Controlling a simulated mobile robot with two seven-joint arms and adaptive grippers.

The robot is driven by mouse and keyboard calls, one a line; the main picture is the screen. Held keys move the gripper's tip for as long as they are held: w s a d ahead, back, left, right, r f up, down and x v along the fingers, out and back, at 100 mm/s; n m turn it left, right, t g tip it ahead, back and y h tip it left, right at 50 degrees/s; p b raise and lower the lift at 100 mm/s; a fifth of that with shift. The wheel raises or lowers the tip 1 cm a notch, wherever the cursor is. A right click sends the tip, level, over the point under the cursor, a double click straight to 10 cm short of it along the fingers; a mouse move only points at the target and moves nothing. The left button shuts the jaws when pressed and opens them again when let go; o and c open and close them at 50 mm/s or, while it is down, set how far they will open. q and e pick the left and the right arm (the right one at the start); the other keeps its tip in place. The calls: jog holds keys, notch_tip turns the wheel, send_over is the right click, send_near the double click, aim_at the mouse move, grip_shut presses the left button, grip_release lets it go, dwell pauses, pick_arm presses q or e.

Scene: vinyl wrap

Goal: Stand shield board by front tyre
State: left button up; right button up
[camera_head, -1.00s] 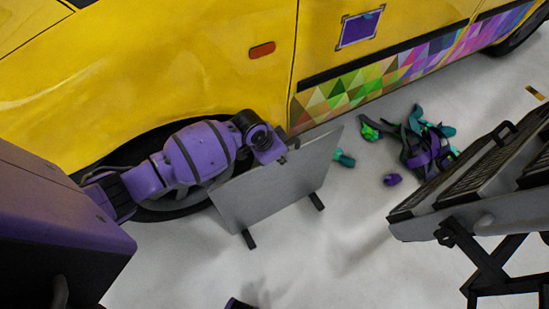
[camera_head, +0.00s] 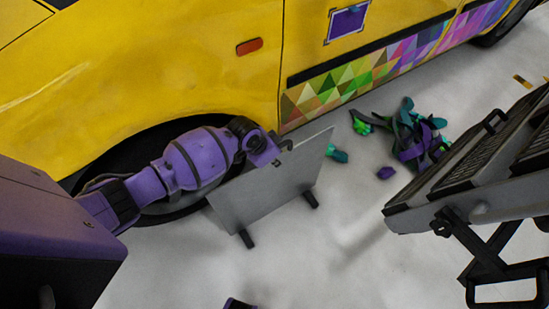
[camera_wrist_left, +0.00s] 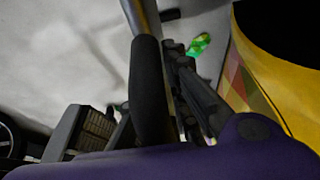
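The grey shield board (camera_head: 268,190) stands upright on dark feet on the floor, beside the front tyre (camera_head: 165,213) of the yellow car. The board and my arm hide part of the tyre. My left gripper (camera_head: 284,147) is at the board's top edge, with its fingers shut around it. In the left wrist view, the dark fingers (camera_wrist_left: 172,85) lie on either side of the board's thin edge.
A folding step platform (camera_head: 470,185) stands at the right. The pale floor in front of the board is mostly clear.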

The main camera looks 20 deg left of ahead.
pick_arm(q)
jog(key=shift+o, duration=0.9)
jog(key=shift+r, duration=0.15)
jog(key=p+v, duration=0.2)
jog(key=v, duration=0.8)
jog(key=shift+r, duration=0.3)
jog(key=shift+s+a+r, duration=0.2)
jog(key=shift+s+r, duration=0.15)
jog(key=shift+r, duration=0.25)
